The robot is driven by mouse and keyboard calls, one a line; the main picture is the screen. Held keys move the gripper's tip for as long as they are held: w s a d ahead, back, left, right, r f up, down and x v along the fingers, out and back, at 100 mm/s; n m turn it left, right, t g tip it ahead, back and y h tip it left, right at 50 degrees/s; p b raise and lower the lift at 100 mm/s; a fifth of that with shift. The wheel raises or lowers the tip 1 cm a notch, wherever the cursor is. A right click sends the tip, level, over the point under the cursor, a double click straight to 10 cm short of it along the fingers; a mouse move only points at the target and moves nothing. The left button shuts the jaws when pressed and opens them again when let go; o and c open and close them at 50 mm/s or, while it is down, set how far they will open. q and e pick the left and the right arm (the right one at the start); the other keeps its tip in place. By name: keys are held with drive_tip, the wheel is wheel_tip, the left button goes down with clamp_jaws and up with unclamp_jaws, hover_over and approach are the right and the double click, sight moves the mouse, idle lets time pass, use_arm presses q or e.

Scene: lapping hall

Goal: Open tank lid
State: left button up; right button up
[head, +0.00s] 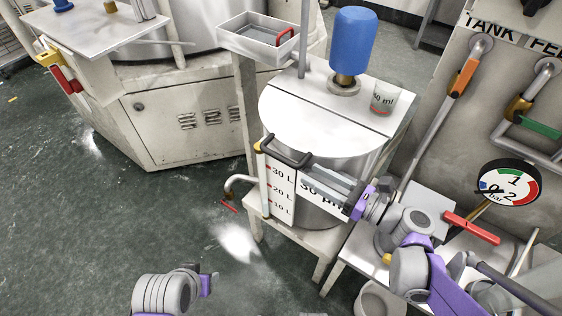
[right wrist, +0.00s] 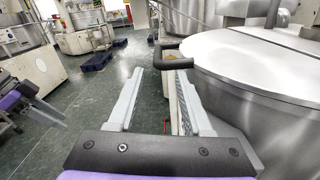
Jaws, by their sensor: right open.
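The tank lid (head: 300,128) is a flat, pale half-round plate, lying closed on the round steel tank (head: 322,210). It also shows in the right wrist view (right wrist: 262,62). Its black bar handle (head: 284,153) sticks out at the lid's front edge, and in the right wrist view the handle (right wrist: 168,52) is just beyond my fingertips. My right gripper (head: 310,175) is open and empty, beside the tank front, close to the handle. I cannot tell whether it touches the handle. My left gripper (head: 208,281) is low at the bottom, away from the tank; its jaws are unclear.
A blue motor (head: 352,45) and a beaker (head: 384,98) stand on the fixed rear half of the tank top. A small tray (head: 258,38) is behind left. Pipes with coloured levers and a pressure gauge (head: 509,187) are at right. The green floor (head: 110,215) at left is open.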

sight(281, 156)
drive_tip(key=b+x, duration=0.1)
drive_tip(key=x, duration=0.9)
drive_tip(key=shift+s+a+r, duration=0.1)
drive_tip(key=shift+a+r, duration=0.05)
drive_tip(key=shift+a, duration=0.05)
clamp_jaws()
idle(1.1)
